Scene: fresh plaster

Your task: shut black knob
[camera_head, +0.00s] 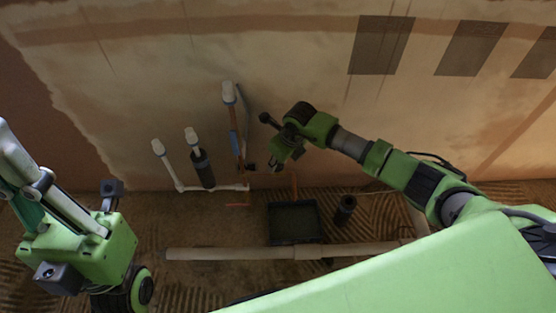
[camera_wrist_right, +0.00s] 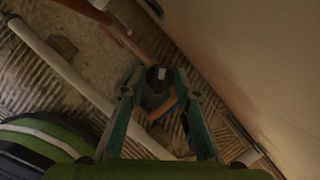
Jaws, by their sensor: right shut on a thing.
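The black knob (camera_wrist_right: 158,74) sits between the two fingertips of my right gripper (camera_wrist_right: 157,82) in the wrist view, at an orange-brown pipe by the wall. My right gripper is shut on the knob. In the head view my right gripper (camera_head: 277,160) reaches down to the low pipes, and a small dark part (camera_head: 250,167) shows just left of it. The gripper hides most of the knob there. My left gripper (camera_head: 25,170) is at the left edge, far from the pipes, partly cut off; its jaw opening is not clear.
White-capped pipes (camera_head: 172,165) and a tall capped pipe (camera_head: 229,95) stand left of my right gripper. A dark tray (camera_head: 294,241), a black cylinder (camera_head: 345,206) and a long pale pipe (camera_head: 235,254) lie on the ribbed floor. The plastered wall (camera_head: 290,70) is close behind.

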